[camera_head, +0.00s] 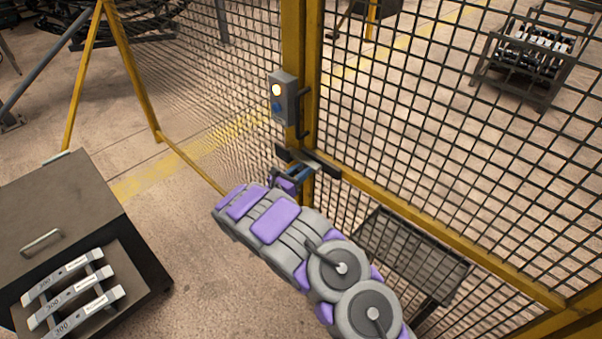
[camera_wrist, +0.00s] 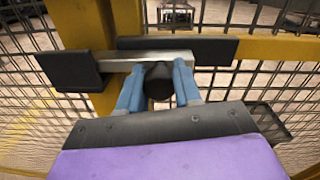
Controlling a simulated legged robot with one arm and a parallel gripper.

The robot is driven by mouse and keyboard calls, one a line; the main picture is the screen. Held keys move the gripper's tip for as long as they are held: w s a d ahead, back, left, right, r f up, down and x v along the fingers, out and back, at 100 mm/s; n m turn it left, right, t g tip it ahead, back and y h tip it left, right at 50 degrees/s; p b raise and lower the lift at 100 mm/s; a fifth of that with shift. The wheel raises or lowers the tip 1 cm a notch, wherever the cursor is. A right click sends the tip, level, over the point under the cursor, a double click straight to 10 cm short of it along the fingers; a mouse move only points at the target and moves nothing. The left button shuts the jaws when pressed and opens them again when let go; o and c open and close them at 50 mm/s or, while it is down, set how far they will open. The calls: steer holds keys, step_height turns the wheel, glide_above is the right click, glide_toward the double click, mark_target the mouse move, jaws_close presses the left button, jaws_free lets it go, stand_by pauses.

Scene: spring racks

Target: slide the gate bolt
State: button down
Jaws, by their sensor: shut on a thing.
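The gate bolt (camera_wrist: 140,57) is a pale horizontal bar with dark blocks at both sides, set across the yellow gate post in the wrist view. A dark round knob (camera_wrist: 159,82) sticks out from the bar. My gripper (camera_wrist: 157,78) has its two blue fingers on either side of this knob and is shut on it. In the head view my gripper (camera_head: 294,178) is at the bolt (camera_head: 308,163), low on the post. My arm hides part of the area below the bolt.
A grey box (camera_head: 283,97) with a lit yellow lamp and a blue button is on the yellow post (camera_head: 293,40) above the bolt. Mesh fence (camera_head: 430,130) spreads to both sides. A dark cabinet (camera_head: 60,215) with labelled bars stands at the left. A rack (camera_head: 530,60) stands behind the mesh.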

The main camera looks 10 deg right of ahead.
steer(key=shift+w+r, duration=0.1)
steer(key=c, duration=1)
jaws_free()
steer(key=shift+d, duration=0.2)
steer(key=shift+o, duration=1.1)
steer(key=shift+a, duration=0.45)
steer(key=p+v, duration=0.2)
steer(key=v, duration=1.5)
steer(key=shift+d, duration=0.15)
